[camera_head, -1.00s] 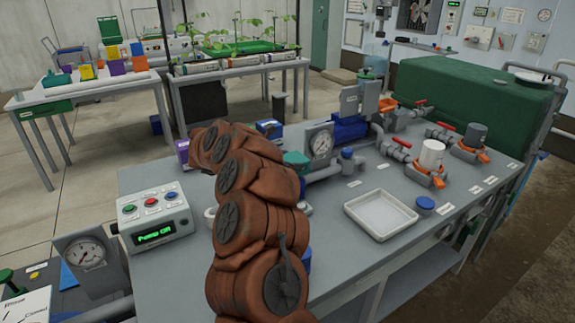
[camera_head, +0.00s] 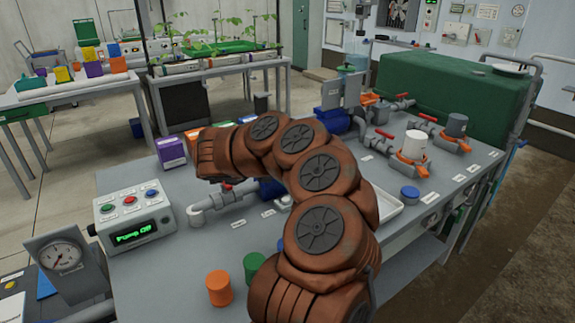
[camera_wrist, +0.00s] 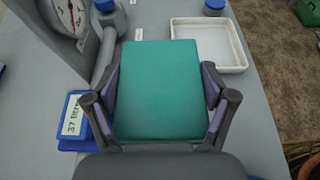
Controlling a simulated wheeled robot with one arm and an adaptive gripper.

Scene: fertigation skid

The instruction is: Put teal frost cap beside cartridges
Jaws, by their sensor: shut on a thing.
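The teal frost cap (camera_wrist: 160,100) fills the middle of the wrist view as a flat-faced teal block. My gripper (camera_wrist: 161,78) is shut on it, with one dark finger along each side. It is above the grey bench, and I cannot tell its height. In the head view, my own arm hides the gripper and the cap. A white cylinder (camera_head: 415,146) and a grey cylinder (camera_head: 456,125) stand in orange holders at the bench's right. An orange cylinder (camera_head: 218,288) and a green one (camera_head: 253,266) stand near the front. I cannot tell which are the cartridges.
The wrist view shows a white tray (camera_wrist: 207,44), a dial gauge (camera_wrist: 68,14), and a blue item (camera_wrist: 72,125) labelled "37 litre". The pump control box (camera_head: 132,220) and a purple box (camera_head: 171,151) are on the bench in the head view. Pipes and red-handled valves fill its back.

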